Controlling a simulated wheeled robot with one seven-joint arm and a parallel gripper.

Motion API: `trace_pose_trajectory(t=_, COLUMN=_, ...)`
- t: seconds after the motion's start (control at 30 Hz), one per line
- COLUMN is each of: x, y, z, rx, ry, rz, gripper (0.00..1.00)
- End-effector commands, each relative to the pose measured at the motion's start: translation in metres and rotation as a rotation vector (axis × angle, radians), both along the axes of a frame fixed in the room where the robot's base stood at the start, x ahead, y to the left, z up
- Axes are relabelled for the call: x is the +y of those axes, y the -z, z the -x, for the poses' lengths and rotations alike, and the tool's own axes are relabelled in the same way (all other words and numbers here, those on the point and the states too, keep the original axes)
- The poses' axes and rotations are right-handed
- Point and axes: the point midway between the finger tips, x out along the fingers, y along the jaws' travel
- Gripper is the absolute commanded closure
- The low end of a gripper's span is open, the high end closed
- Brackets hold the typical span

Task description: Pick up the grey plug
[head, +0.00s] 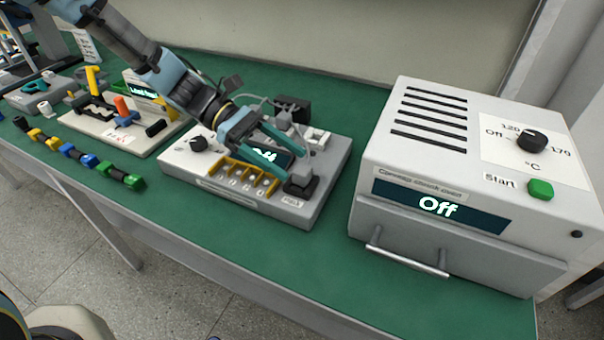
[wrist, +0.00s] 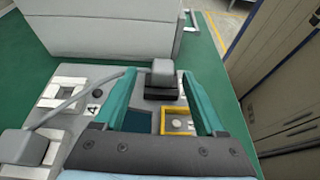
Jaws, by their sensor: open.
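A grey plug (wrist: 162,72) on a dark base sits at the near right corner of the white test unit (head: 245,200). In the head view the plug (head: 300,186) looks dark, partly behind my fingertips. My gripper (head: 293,163) points down at it with its two teal fingers apart. In the wrist view the fingertips of my gripper (wrist: 160,77) stand left and right of the plug's grey top, with a gap on each side. Whether the fingers touch it cannot be told. A grey cable (wrist: 75,98) runs toward the plug from the left.
A white oven (head: 455,180) reading "Off" stands close to the right. A yellow frame (head: 240,178) lies on the unit beside my fingers. A dark block (head: 291,108) is at the unit's back. Fixtures and coloured parts line the green table (head: 190,230) leftward; its front strip is clear.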

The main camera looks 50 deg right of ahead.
Motion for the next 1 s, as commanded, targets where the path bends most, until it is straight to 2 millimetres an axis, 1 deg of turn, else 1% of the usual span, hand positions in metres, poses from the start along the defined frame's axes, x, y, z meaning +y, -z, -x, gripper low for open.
trace_pose_trajectory(t=0.03, x=-0.001, y=0.001, z=0.007, rx=0.001, ry=0.001, rz=-0.001, gripper=0.28)
trace_pose_trajectory(t=0.1, x=-0.002, y=0.004, z=0.013, rx=0.001, ry=0.001, rz=-0.001, gripper=0.28)
trace_pose_trajectory(t=0.27, x=-0.004, y=0.007, z=0.022, rx=-0.001, ry=0.002, rz=-0.001, gripper=0.28)
trace_pose_trajectory(t=0.43, x=-0.006, y=0.014, z=0.046, rx=0.001, ry=0.003, rz=-0.003, gripper=0.28)
trace_pose_trajectory(t=0.53, x=-0.009, y=0.021, z=0.057, rx=-0.001, ry=0.001, rz=-0.002, gripper=0.28)
trace_pose_trajectory(t=0.67, x=-0.011, y=0.025, z=0.063, rx=-0.003, ry=0.000, rz=-0.001, gripper=0.28)
trace_pose_trajectory(t=0.87, x=-0.011, y=0.026, z=0.064, rx=-0.004, ry=0.000, rz=0.000, gripper=0.28)
trace_pose_trajectory(t=1.0, x=-0.011, y=0.026, z=0.063, rx=-0.004, ry=-0.001, rz=0.000, gripper=0.42)
